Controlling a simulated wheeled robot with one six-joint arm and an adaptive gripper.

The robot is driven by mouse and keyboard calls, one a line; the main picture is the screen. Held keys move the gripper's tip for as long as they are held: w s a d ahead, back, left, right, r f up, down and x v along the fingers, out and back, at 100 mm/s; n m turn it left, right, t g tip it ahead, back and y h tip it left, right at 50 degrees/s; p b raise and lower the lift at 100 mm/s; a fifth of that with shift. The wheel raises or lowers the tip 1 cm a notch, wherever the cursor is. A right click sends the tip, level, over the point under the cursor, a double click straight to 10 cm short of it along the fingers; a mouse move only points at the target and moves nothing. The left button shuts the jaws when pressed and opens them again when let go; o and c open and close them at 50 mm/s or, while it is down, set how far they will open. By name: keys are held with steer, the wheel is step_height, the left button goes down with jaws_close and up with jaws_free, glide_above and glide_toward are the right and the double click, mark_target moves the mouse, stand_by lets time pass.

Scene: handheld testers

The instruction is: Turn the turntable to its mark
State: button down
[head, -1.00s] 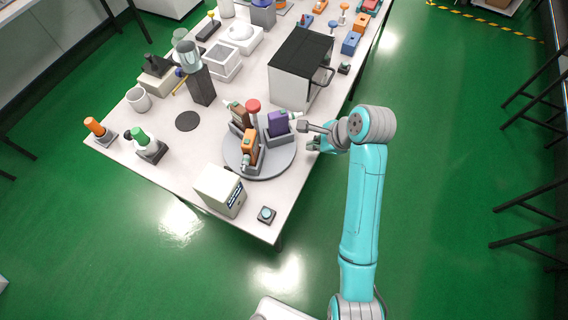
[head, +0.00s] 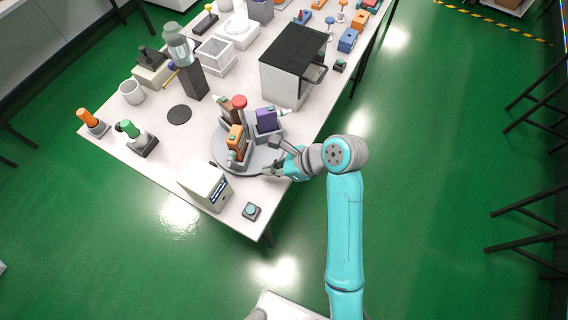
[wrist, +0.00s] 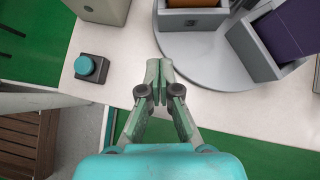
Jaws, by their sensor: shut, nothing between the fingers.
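The turntable (head: 262,162) is a round grey disc near the table's front corner, carrying grey holders around a central post with a red knob (head: 239,101). The holders bear an orange tester (head: 236,137), a purple tester (head: 266,120) and a brown one. A small dark spot (head: 212,163) lies at its left edge; I cannot tell whether it is the mark. My gripper (head: 268,170) is shut and empty at the disc's front right rim. In the wrist view, my fingertips (wrist: 160,75) are beside the disc's edge (wrist: 195,55); whether they touch is unclear.
A cream box with a display (head: 205,185) and a teal push button (head: 251,211) stand left of my gripper. A black-topped white oven-like box (head: 293,60) stands behind the turntable. Two drill-like tools, a dark disc and a cup occupy the left side.

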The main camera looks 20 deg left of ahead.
mark_target(245, 169)
steer(key=shift+s+a+f, duration=0.15)
steer(key=shift+a, duration=0.65)
steer(key=shift+s+a+f, duration=0.1)
steer(key=shift+a+f, duration=0.05)
steer(key=shift+a, duration=0.7)
steer(key=shift+s+a+f, duration=0.15)
steer(key=shift+a, duration=0.65)
steer(key=shift+s+a, duration=0.2)
steer(key=shift+s, duration=0.05)
steer(key=shift+s+a+m+t, duration=0.2)
steer(key=shift+s+a+m, duration=0.1)
steer(key=shift+a, duration=0.3)
steer(key=shift+s+a+m+t, duration=0.2)
steer(key=shift+s+a, duration=0.05)
steer(key=shift+a, duration=0.3)
